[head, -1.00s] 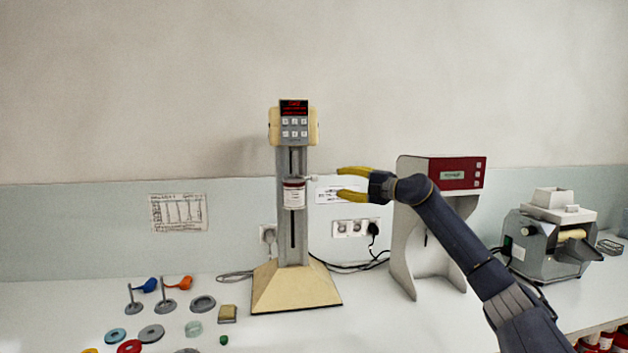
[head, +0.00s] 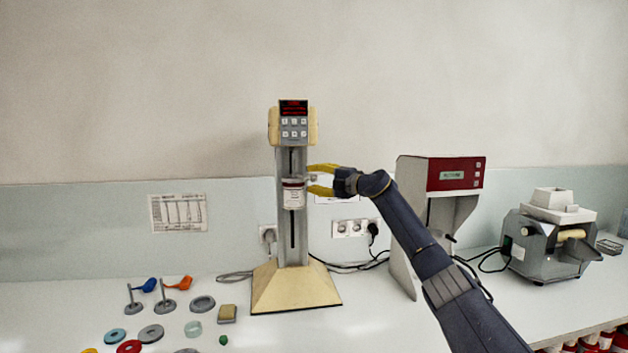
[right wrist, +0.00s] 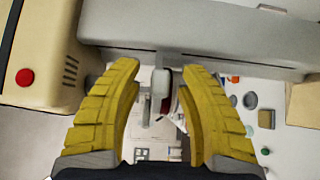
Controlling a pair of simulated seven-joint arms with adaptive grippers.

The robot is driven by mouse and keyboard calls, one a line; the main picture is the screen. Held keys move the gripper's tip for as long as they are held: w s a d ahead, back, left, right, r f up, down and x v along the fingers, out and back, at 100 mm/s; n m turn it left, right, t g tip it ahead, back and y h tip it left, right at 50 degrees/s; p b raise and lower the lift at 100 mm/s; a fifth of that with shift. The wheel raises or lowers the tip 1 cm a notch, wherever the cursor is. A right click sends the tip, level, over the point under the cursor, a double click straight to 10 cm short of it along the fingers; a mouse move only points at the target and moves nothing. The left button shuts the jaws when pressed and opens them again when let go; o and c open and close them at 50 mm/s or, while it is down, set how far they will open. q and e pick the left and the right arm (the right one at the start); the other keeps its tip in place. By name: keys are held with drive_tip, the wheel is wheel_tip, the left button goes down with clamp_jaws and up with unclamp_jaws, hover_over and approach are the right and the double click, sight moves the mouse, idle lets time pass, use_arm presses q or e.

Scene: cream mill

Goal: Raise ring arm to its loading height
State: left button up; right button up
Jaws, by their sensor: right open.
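The tall grey stand column (head: 282,235) rises from a cream base, with a cream control head on top. A white jar (head: 292,196) with a dark red band at its top is carried partway up the column. My right gripper (head: 309,179) is just right of the jar, fingers pointing left at the column. In the right wrist view its yellow fingers are open, on either side of a light grey piece of the ring arm (right wrist: 161,82) with a gap to each finger. Most of the ring arm is hidden in the head view. My left gripper is out of view.
A red and grey machine (head: 455,174) stands right of the stand, and a grey mill (head: 548,243) farther right. Discs, two small stands with blue and orange pieces, and a tan block (head: 227,313) lie front left. Cables run behind the base.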

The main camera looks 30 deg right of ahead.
clamp_jaws()
idle(0.3)
drive_tip(key=shift+r, duration=1.85)
unclamp_jaws()
drive_tip(key=shift+f, duration=0.1)
